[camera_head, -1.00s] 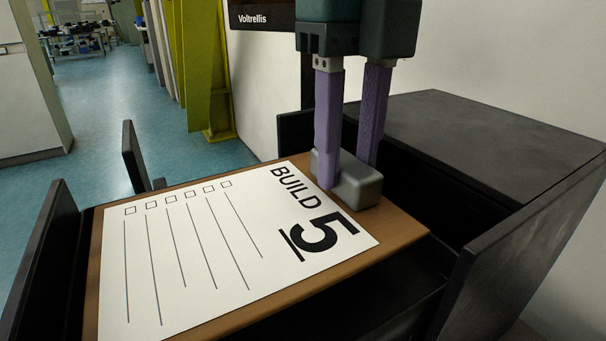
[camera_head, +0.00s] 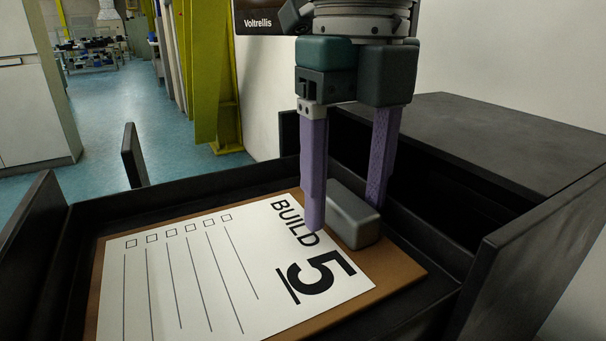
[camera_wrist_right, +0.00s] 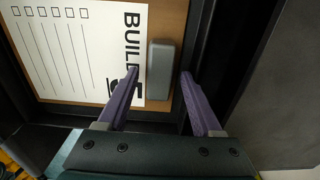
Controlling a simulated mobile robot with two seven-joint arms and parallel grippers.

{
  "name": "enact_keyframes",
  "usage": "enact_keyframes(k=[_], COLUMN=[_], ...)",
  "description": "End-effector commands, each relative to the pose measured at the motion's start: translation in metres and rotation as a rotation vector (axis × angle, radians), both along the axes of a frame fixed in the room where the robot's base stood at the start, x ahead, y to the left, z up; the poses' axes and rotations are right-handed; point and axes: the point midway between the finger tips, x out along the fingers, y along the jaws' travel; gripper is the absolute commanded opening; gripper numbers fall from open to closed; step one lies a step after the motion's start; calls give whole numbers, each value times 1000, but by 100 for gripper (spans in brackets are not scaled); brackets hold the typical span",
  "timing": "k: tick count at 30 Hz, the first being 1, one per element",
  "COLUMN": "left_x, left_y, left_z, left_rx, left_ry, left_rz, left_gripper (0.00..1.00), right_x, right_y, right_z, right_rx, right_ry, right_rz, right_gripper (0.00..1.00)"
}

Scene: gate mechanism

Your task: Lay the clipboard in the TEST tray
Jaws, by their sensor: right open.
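The clipboard (camera_head: 405,268) is a brown board with a white sheet reading "BUILD 5" and a grey clip (camera_head: 352,217) at its right end. It lies flat inside a black tray (camera_head: 185,191), below the tray's rim. No TEST label is readable. My right gripper (camera_head: 345,215) is over the clip end, with its purple fingers apart on either side of the clip. In the right wrist view the clipboard (camera_wrist_right: 180,20) lies beyond the open fingers (camera_wrist_right: 160,82), and the grey clip shows between them. My left gripper is not in view.
Black upright panels stand at the tray's left (camera_head: 30,235) and right (camera_head: 530,260). A black box-like surface (camera_head: 480,135) lies behind on the right, against a pale wall. A yellow-green post (camera_head: 215,80) stands behind. Blue floor is open at the back left.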

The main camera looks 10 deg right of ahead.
Motion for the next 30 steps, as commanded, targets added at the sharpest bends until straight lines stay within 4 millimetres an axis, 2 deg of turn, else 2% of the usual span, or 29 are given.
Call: enact_keyframes(k=[8,21,25,30], left_x=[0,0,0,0], left_y=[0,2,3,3], left_z=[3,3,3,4], left_rx=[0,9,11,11], left_ry=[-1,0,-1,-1], left_rz=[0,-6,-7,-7], left_gripper=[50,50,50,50], right_x=[1,1,0,0], right_y=[0,0,0,0], right_z=[9,100,117,123], right_rx=[1,0,1,0], right_ry=[-3,-3,-2,0], right_rz=[0,0,0,0], right_gripper=[67,67,67,67])
